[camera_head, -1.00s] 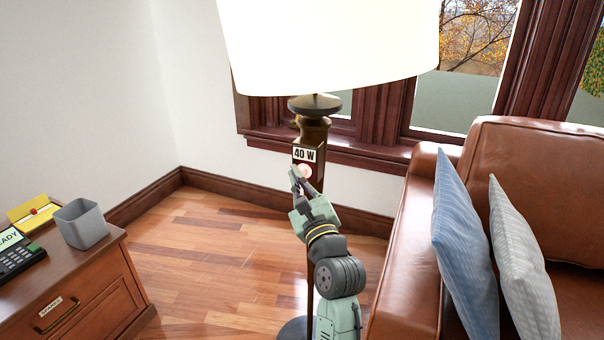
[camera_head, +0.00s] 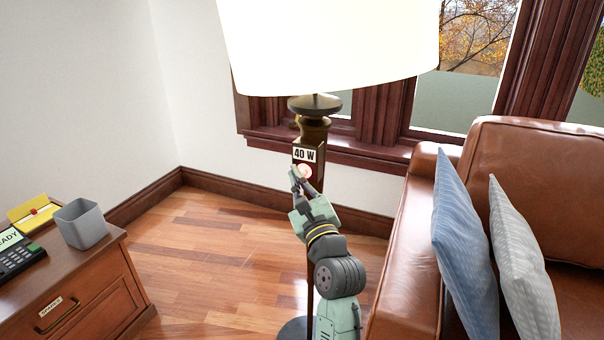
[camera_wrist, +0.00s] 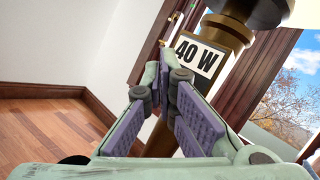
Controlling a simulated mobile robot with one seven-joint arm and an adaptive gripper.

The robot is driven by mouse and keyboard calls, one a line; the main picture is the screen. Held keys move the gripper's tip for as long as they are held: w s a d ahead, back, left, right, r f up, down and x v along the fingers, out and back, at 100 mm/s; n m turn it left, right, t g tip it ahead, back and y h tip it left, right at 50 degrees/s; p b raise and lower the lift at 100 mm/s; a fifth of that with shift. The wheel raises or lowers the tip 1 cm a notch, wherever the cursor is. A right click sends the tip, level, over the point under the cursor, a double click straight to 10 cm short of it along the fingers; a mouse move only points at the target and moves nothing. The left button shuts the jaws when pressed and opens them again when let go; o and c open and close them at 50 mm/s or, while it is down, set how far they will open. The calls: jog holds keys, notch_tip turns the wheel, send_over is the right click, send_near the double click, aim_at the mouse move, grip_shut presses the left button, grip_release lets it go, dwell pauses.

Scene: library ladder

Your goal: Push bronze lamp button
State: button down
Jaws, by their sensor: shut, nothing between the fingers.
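The bronze floor lamp (camera_head: 312,129) stands between the window and the sofa, with a bright white shade (camera_head: 330,45) on top. A "40 W" label (camera_head: 304,154) is on its post; the label (camera_wrist: 199,56) also shows in the wrist view. A round pinkish button (camera_head: 305,171) sits just below the label. My gripper (camera_head: 297,177) is shut and empty, with its fingertips at the button and partly covering it. Whether they touch it I cannot tell. In the wrist view, the purple-padded fingers (camera_wrist: 172,88) lie before the post and the button is hidden.
A brown leather sofa (camera_head: 405,260) with a blue pillow (camera_head: 460,235) and a grey pillow (camera_head: 520,260) stands close right of my arm. A wooden cabinet (camera_head: 95,290) with a grey bin (camera_head: 81,223) is at left. Wooden floor (camera_head: 210,255) between is clear.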

jog(key=shift+w, duration=0.1)
jog(key=shift+w+d+p, duration=0.1)
jog(key=shift+w+p, duration=0.2)
jog(key=shift+w, duration=0.1)
dwell(0.3)
jog(key=shift+s+p, duration=0.5)
jog(key=shift+s, duration=0.05)
jog(key=s+a+p, duration=0.2)
jog(key=s+p, duration=0.1)
jog(key=s, duration=0.2)
jog(key=shift+s, duration=0.35)
jog(key=shift+a, duration=0.1)
dwell(1.4)
